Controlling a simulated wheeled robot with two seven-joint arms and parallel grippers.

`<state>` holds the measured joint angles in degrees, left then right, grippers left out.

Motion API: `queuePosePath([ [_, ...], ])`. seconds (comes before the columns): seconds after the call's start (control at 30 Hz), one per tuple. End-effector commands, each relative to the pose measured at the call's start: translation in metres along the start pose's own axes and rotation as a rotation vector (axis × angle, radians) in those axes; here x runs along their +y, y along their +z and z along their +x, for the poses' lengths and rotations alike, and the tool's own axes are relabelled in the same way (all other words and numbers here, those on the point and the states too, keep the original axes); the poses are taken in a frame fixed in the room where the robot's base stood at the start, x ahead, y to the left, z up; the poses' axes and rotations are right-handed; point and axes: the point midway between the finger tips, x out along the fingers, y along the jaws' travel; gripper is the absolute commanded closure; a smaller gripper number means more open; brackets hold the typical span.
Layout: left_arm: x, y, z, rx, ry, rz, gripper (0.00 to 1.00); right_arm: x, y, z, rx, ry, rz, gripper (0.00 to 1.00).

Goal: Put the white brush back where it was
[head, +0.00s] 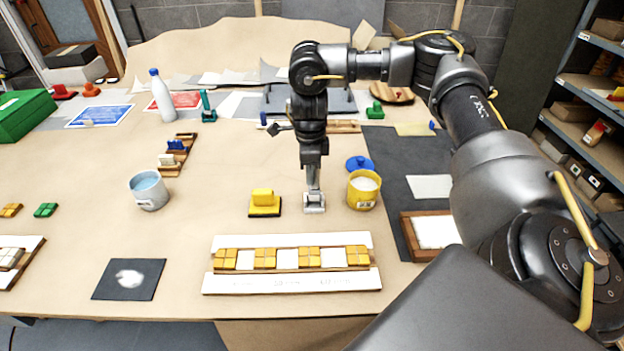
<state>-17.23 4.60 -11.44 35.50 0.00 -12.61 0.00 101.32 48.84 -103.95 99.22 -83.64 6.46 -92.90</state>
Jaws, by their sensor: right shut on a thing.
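My right gripper (313,190) points straight down at the middle of the table. It is shut on a small white block-like thing (314,206), which looks like the white brush; the fingers hide much of it. It is at or just above the table top, between a yellow brush (264,202) and a yellow cup (362,192). A wooden rack (181,140) at the left holds a blue piece (177,146) and a whitish piece (167,160). My left gripper is not in view.
A white panel (290,284) with yellow and white tiles lies in front of the gripper. A blue-white cup (149,192) stands at the left and a blue lid (360,163) lies behind the yellow cup. A white bottle (161,98) stands farther back. The table between rack and gripper is mostly clear.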

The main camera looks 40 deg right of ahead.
Motion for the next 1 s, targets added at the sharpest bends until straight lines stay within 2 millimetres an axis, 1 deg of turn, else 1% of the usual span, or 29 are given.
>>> queuePosePath([
  [0.07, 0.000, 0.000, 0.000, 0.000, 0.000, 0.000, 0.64, 0.000, 0.000, 0.000, 0.000, 0.000, 0.000, 1.00],
  [0.13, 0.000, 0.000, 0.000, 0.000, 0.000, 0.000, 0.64, -0.003, -0.002, 0.005, 0.001, 0.002, 0.002, 1.00],
  [0.3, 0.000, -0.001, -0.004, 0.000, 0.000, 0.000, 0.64, -0.004, -0.003, 0.026, 0.002, 0.003, 0.001, 1.00],
  [0.4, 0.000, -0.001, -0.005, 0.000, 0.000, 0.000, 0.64, -0.004, -0.003, 0.034, 0.001, 0.001, 0.000, 1.00],
  [0.67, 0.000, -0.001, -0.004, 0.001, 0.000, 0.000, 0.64, -0.004, -0.003, 0.037, 0.001, 0.001, 0.000, 1.00],
  [0.7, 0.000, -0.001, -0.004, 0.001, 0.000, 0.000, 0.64, -0.004, -0.003, 0.037, 0.002, 0.001, 0.000, 0.75],
  [0.8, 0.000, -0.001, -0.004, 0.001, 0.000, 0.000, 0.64, -0.004, -0.003, 0.037, 0.001, 0.001, 0.000, 0.62],
  [0.83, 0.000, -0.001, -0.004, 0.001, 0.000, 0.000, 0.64, -0.004, -0.003, 0.037, 0.001, 0.001, 0.000, 0.59],
  [1.0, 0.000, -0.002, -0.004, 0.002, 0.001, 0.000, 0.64, -0.004, -0.003, 0.037, 0.001, 0.000, 0.000, 0.59],
])
